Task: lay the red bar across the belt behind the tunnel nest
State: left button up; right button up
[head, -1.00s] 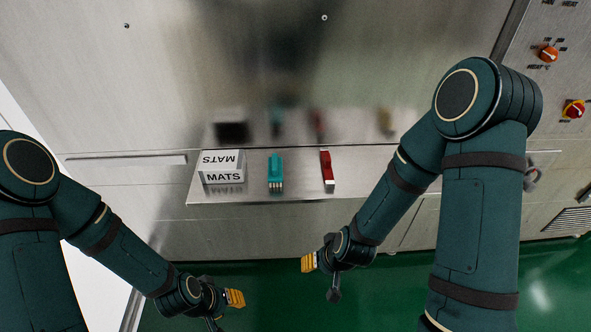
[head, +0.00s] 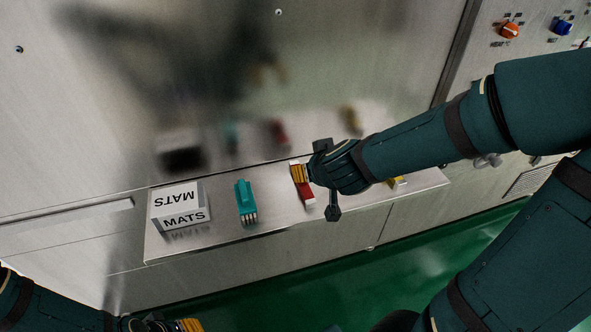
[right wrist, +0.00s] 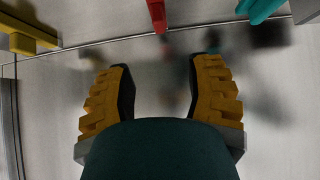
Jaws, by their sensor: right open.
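The red bar (head: 307,196) lies on the steel shelf, partly hidden by my right gripper (head: 299,173) in the head view. In the right wrist view, the end of the red bar (right wrist: 157,14) shows at the top edge, beyond and between the spread yellow fingers of my right gripper (right wrist: 162,64). That gripper is open and holds nothing; how high it is above the bar is unclear. My left gripper (head: 188,325) is cut by the bottom edge of the head view, and its opening cannot be told. No belt or tunnel nest is in view.
The steel shelf (head: 275,222) also bears a white MATS box (head: 183,217) and a teal brush-like tool (head: 244,200). A yellow piece (head: 397,183) is partly hidden behind my right arm. A shiny steel wall (head: 330,70) rises behind. Control knobs (head: 510,31) are at upper right.

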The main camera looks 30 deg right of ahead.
send_over(305, 189)
jog(key=f, duration=0.5)
jog(key=shift+s+f, duration=0.3)
jog(key=shift+s, duration=0.1)
jog(key=shift+w+d+f+b, duration=0.1)
jog(key=shift+w+f+b, duration=0.25)
jog(key=shift+w+b, duration=0.15)
jog(key=b+x, duration=0.2)
jog(key=x, duration=0.3)
jog(key=shift+s+f+b, duration=0.3)
jog(key=shift+s+b, duration=0.1)
jog(key=shift+w, duration=0.1)
jog(key=shift+o, duration=0.2)
jog(key=shift+r, duration=0.1)
grip_shut()
